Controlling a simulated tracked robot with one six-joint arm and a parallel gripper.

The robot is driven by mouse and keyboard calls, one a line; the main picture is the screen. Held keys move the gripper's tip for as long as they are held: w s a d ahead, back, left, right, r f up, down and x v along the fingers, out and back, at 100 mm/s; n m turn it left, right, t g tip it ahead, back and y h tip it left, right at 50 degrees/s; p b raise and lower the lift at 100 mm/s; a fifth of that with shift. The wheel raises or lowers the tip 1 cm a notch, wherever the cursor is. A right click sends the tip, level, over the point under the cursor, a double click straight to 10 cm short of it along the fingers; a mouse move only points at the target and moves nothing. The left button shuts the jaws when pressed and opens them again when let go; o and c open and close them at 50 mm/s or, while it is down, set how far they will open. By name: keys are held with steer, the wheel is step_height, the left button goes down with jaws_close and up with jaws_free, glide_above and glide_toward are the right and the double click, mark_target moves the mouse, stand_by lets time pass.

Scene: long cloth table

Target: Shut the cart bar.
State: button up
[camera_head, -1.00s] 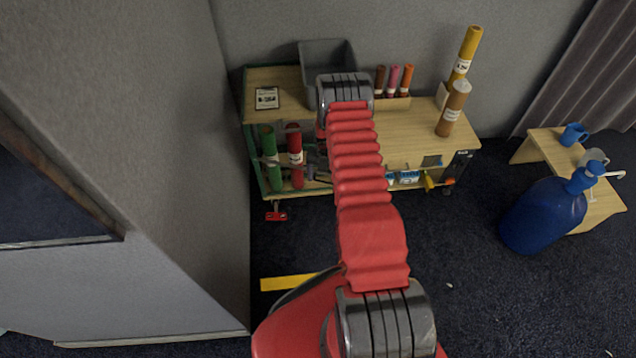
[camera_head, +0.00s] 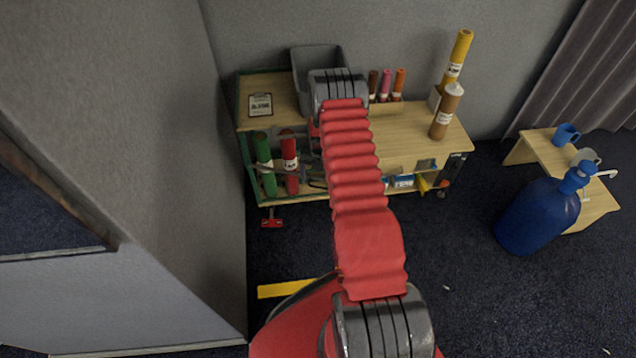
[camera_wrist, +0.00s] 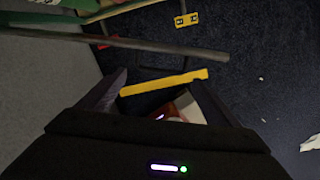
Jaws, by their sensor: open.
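The cart (camera_head: 400,150) has a pale wooden top and a green frame, and stands against the grey wall. A thin grey bar, likely the cart bar (camera_head: 307,181), runs slanting across its lower left front, before green and red rolls. In the wrist view a long grey bar (camera_wrist: 150,43) crosses the upper picture, apart from the cart's pale edge (camera_wrist: 110,12). My gripper (camera_wrist: 157,84) is open and empty, its fingers below the bar in that picture. I cannot tell whether they touch it. In the head view my arm hides my gripper and part of the cart front.
A grey bin (camera_head: 301,70) and upright rolls (camera_head: 458,60) stand on the cart. A red caster pedal (camera_head: 272,222) is at its left foot. A grey partition (camera_head: 150,150) stands close on the left. A blue bottle (camera_head: 535,217) and low bench (camera_head: 595,205) are right.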

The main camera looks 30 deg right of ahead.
step_height(320, 180, up, 10)
stand_by(0.5)
steer(key=shift+w+r, duration=0.1)
